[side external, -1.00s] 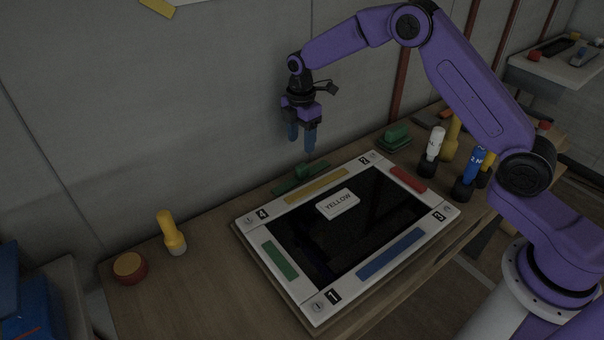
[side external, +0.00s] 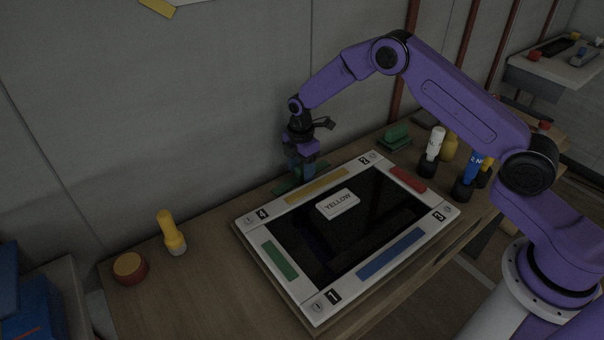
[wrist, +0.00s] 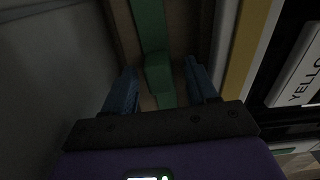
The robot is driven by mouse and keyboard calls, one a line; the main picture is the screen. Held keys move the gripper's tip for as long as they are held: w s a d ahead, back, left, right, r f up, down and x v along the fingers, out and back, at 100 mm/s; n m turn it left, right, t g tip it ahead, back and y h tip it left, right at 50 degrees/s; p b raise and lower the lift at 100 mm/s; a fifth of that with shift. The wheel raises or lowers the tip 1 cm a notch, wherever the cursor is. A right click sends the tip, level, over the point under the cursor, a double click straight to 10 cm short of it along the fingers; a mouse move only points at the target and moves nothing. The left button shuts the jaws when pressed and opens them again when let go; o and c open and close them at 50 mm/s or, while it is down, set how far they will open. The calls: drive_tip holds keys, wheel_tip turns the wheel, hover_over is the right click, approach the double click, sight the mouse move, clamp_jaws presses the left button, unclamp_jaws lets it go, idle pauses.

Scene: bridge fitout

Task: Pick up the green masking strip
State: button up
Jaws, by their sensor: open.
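The green masking strip (side external: 287,186) lies on the wooden table behind the white-framed board, along the wall side. In the wrist view the strip (wrist: 150,28) runs up the picture, with a raised green grip block (wrist: 159,72) on it. My gripper (side external: 301,178) is low over the strip, its blue fingers pointing down. In the wrist view my gripper (wrist: 160,88) is open, with one finger on each side of the block and visible gaps. The fingers hide part of the strip in the side view.
The board (side external: 247,229) has a dark screen, colored edge bars and a YELLOW tile (side external: 338,203). A green block (side external: 396,134) and several bottles stand to the right. A yellow-topped bottle (side external: 172,233) and a red round pot (side external: 130,267) stand left. The wall is close behind.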

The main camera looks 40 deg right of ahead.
drive_tip(key=c, duration=1)
drive_tip(key=shift+r, duration=0.2)
